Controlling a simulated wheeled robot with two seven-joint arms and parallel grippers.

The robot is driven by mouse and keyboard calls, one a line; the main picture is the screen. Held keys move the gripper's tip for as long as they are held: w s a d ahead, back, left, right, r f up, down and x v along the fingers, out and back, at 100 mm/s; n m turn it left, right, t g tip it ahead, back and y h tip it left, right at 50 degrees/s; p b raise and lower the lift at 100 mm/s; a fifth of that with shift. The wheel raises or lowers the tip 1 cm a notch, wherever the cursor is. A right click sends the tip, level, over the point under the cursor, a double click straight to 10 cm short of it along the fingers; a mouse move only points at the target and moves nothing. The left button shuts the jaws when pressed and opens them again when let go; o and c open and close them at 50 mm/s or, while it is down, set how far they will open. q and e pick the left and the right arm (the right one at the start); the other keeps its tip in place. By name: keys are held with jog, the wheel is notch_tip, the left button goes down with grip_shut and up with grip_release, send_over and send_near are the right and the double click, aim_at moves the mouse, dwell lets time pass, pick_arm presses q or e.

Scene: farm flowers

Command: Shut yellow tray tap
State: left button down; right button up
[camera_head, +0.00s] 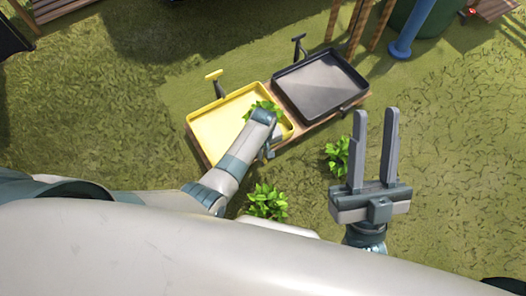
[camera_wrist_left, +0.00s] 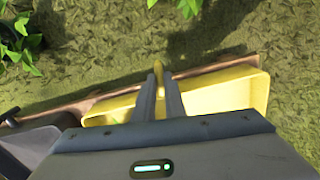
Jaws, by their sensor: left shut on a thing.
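The yellow tray (camera_head: 222,118) lies left of the dark tray in the head view. It also shows in the left wrist view (camera_wrist_left: 235,92), behind my fingers. My left gripper (camera_head: 268,150) is at the yellow tray's near side. In the left wrist view its two fingers (camera_wrist_left: 160,88) are close together on a small yellow tap part (camera_wrist_left: 159,67) at the tray's edge. The fingers hide much of that part. My right gripper (camera_head: 375,125) is open and empty, to the right of the trays.
The dark tray (camera_head: 318,85) stands beside the yellow one on a wooden support (camera_head: 304,131). A yellow upright fixture (camera_head: 214,76) and a dark one (camera_head: 298,39) stand at the far edges. Green plants (camera_head: 266,203) grow in front. Open grass lies on the right.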

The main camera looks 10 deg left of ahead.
pick_arm(q)
jog(key=shift+r+m+p, duration=0.2)
jog(key=shift+m+p, duration=0.95)
jog(key=shift+m, duration=0.05)
jog(key=shift+m+p, duration=0.9)
jog(key=shift+m, duration=0.3)
jog(key=m+p, duration=0.1)
jog(key=m, duration=0.2)
jog(key=shift+p, duration=0.3)
jog(key=m+p, duration=0.1)
jog(key=m, duration=0.2)
jog(key=shift+f+m, duration=0.1)
jog(key=shift+m, duration=1.2)
jog(key=shift+f+m+p, duration=0.1)
jog(key=shift+m+p, duration=0.25)
jog(key=shift+m, duration=1.15)
pick_arm(e)
notch_tip(320, 180, down, 23)
jog(key=w+g+h, duration=0.1)
jog(key=g+h, duration=0.3)
jog(key=g, duration=1.1)
jog(key=shift+d, duration=0.35)
